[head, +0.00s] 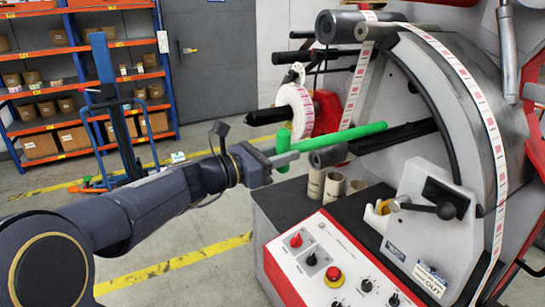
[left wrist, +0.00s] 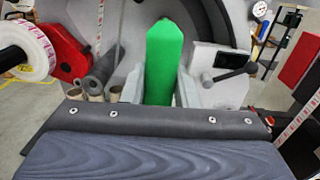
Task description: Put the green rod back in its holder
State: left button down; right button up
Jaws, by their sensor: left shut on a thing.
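The green rod (head: 345,136) is held in my left gripper (head: 289,157), in front of the label rewinder. It points right and slightly up in the head view, with its far end near a dark shaft (head: 408,134). A short upright green part (head: 283,142) shows at its near end, by the fingers. In the left wrist view the green rod (left wrist: 163,62) stands between the two grey fingers (left wrist: 160,88), which are shut on it. I cannot tell which part is the rod's holder. My right gripper is not in view.
The rewinder's grey side plate (head: 425,90) fills the right. A label roll (head: 296,112) and a dark roller (head: 328,156) are close to the rod. Cardboard cores (head: 333,187) stand below it, behind the control panel (head: 325,255). Open floor lies to the left, before shelves (head: 58,110).

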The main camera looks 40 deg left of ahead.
aim_at(318, 146)
pick_arm(q)
jog(key=shift+d+f+b+x, duration=0.1)
jog(key=shift+b+x, duration=0.1)
jog(key=shift+x, duration=2)
jog(key=shift+d+f+b+x, duration=0.1)
jog(key=shift+d+b+x, duration=0.05)
jog(key=shift+x, duration=2.1)
jog(key=shift+s, duration=0.15)
jog(key=shift+f, duration=0.1)
jog(key=shift+w+d+b, duration=0.1)
jog(key=shift+w+b, duration=0.2)
jog(key=shift+f, duration=0.15)
jog(key=shift+f+b, duration=0.5)
jog(key=shift+b, duration=0.1)
jog(key=shift+f, duration=0.2)
jog(key=shift+f+b, duration=0.2)
jog(key=shift+b, duration=0.25)
